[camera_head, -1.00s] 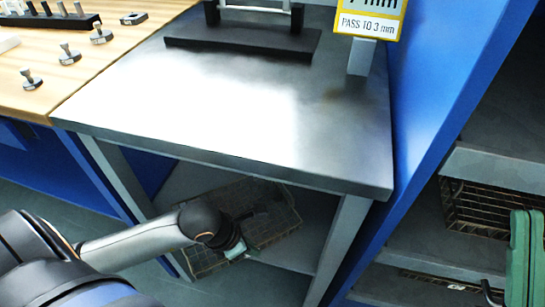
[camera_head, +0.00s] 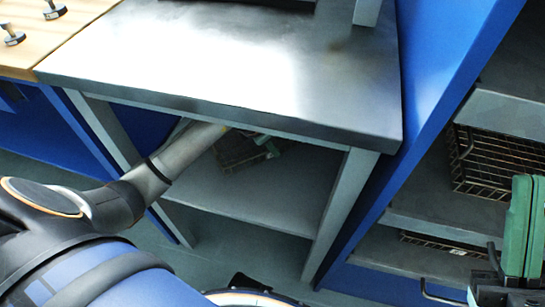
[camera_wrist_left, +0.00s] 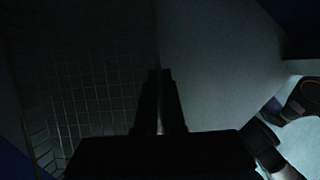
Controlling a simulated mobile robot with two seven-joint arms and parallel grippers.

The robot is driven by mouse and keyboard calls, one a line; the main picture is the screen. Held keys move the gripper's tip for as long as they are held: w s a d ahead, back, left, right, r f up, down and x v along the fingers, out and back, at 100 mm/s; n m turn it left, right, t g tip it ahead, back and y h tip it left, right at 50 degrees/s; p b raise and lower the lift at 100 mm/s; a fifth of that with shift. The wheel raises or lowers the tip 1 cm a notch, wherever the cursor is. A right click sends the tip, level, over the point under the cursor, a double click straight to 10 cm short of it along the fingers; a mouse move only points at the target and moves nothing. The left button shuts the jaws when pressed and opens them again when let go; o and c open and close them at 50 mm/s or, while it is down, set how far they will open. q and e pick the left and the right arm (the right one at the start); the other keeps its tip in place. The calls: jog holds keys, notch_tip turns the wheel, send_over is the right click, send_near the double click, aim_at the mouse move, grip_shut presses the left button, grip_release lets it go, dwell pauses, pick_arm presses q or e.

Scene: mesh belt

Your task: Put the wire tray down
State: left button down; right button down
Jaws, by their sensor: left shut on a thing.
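The wire tray (camera_head: 236,154), a dark mesh tray, is under the metal table, over the back part of its lower shelf (camera_head: 245,194). I cannot tell whether it touches the shelf. My left arm reaches in below the table top, whose front edge hides the wrist and part of the tray. In the left wrist view my left gripper (camera_wrist_left: 160,76) is dark and shut on the wire tray, whose mesh (camera_wrist_left: 90,80) fills the left side. A plain surface lies to the right. My right gripper is not in clear view.
The metal table top (camera_head: 230,75) hangs low over my left arm, with legs (camera_head: 340,205) on both sides. The front of the lower shelf is bare. A blue rack on the right holds a wire basket (camera_head: 500,160). A green object (camera_head: 522,225) stands at the right edge.

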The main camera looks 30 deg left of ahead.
aim_at(273, 156)
pick_arm(q)
notch_tip(273, 156, down, 4)
jog(key=shift+r+b, duration=0.25)
jog(key=shift+b, duration=0.55)
jog(key=shift+r, duration=0.1)
jog(key=c, duration=1.5)
grip_release()
jog(key=shift+f, duration=0.2)
jog(key=o, duration=0.5)
jog(key=shift+r, duration=0.1)
